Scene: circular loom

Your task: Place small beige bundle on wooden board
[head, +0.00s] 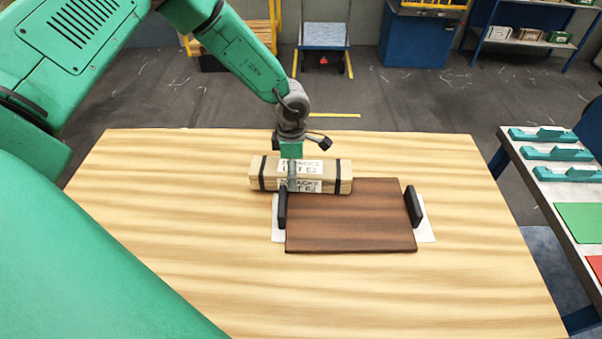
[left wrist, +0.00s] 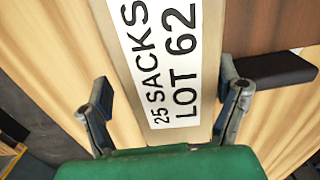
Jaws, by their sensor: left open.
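The small beige bundle (head: 265,176) is a long block with two dark straps and a white label. It lies crosswise at the back left of the dark brown wooden board (head: 350,225), overlapping its back-left corner in the head view. I cannot tell whether it rests on the table or touches the board. My left gripper (head: 291,180) points down over the bundle's middle. In the left wrist view the gripper (left wrist: 168,105) is open, with one finger on each side of the bundle (left wrist: 128,80), whose label reads "25 SACKS LOT 62". My right gripper is not in view.
Black upright stops (head: 413,206) stand at the board's left and right edges, the left one close to my gripper. The light wooden table (head: 200,270) is clear in front and to the sides. A side table (head: 560,190) with green holders stands at right.

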